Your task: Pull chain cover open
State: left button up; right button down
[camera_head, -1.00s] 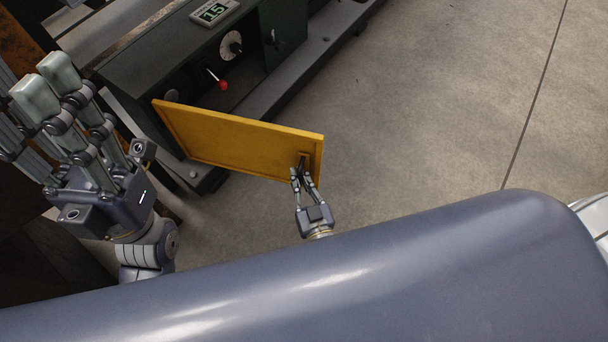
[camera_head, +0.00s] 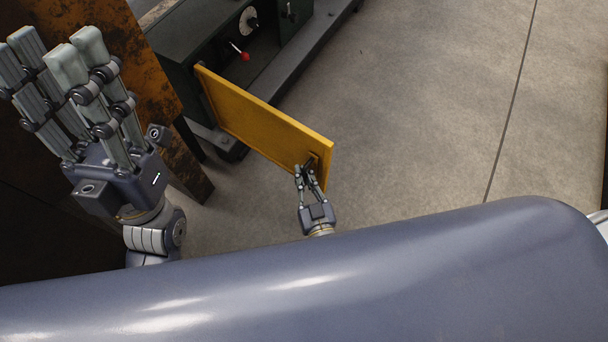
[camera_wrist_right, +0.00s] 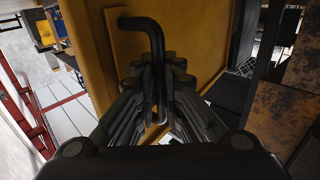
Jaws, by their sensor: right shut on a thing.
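The chain cover is a yellow panel (camera_head: 260,115), swung out from the dark green machine (camera_head: 205,45) at its left edge. It stands at a slant over the floor. Its dark bent handle (camera_wrist_right: 154,35) is near its free right end. My right gripper (camera_head: 307,169) is shut on the handle; in the right wrist view its fingers (camera_wrist_right: 153,85) close around the handle's lower part. The fingers hide part of the handle. My left gripper (camera_head: 62,48) is raised at the left, open and empty, away from the cover.
A red-tipped lever (camera_head: 244,56) and a white dial (camera_head: 249,20) are on the machine's front. A rusty brown panel (camera_head: 150,60) stands behind my left gripper. The concrete floor (camera_head: 430,100) to the right is clear.

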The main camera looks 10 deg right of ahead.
jog(key=shift+s+d+f, duration=0.15)
jog(key=shift+s+d, duration=0.05)
jog(key=shift+d, duration=0.1)
jog(key=c, duration=1.8)
grip_release()
jog(key=shift+o, duration=0.6)
jog(key=shift+a, duration=0.1)
jog(key=shift+r, duration=0.2)
